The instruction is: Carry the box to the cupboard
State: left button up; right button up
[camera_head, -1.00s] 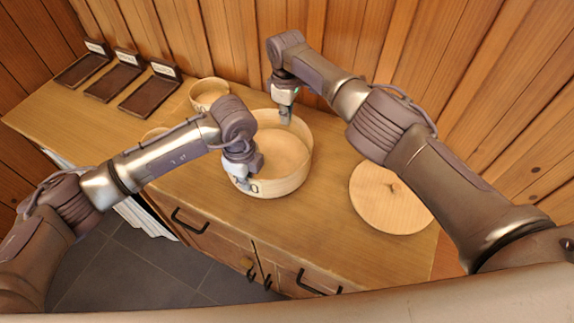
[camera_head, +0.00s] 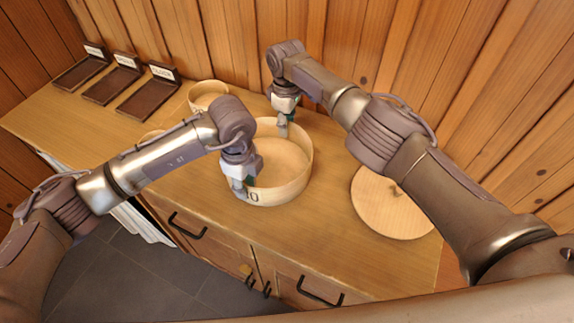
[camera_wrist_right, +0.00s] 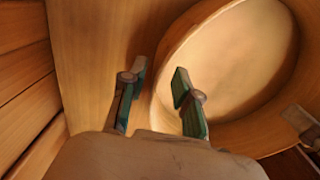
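The box is a round, open, pale wooden box (camera_head: 297,185) standing on the wooden counter, with a dark number on its near wall, partly covered. It looks empty inside. My left gripper (camera_head: 241,188) is at the box's near left rim; its fingers are too small to tell open or shut. My right gripper (camera_head: 282,130) is at the far rim. In the right wrist view, its two green-padded fingers (camera_wrist_right: 159,78) are apart, on either side of the box wall (camera_wrist_right: 168,62). I cannot tell which piece of furniture is the cupboard.
A round wooden lid (camera_head: 385,210) with a small knob lies to the right, partly under my right arm. A smaller round box (camera_head: 207,96) stands behind left. Several dark trays with labels (camera_head: 148,96) lie at the far left. The counter (camera_head: 330,235) has drawers below; a plank wall stands behind.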

pick_arm(q)
notch_tip(320, 180, up, 10)
jog(key=shift+f, duration=0.1)
pick_arm(e)
jog(key=shift+r, duration=0.1)
notch_tip(320, 180, up, 12)
dwell(0.3)
dwell(0.5)
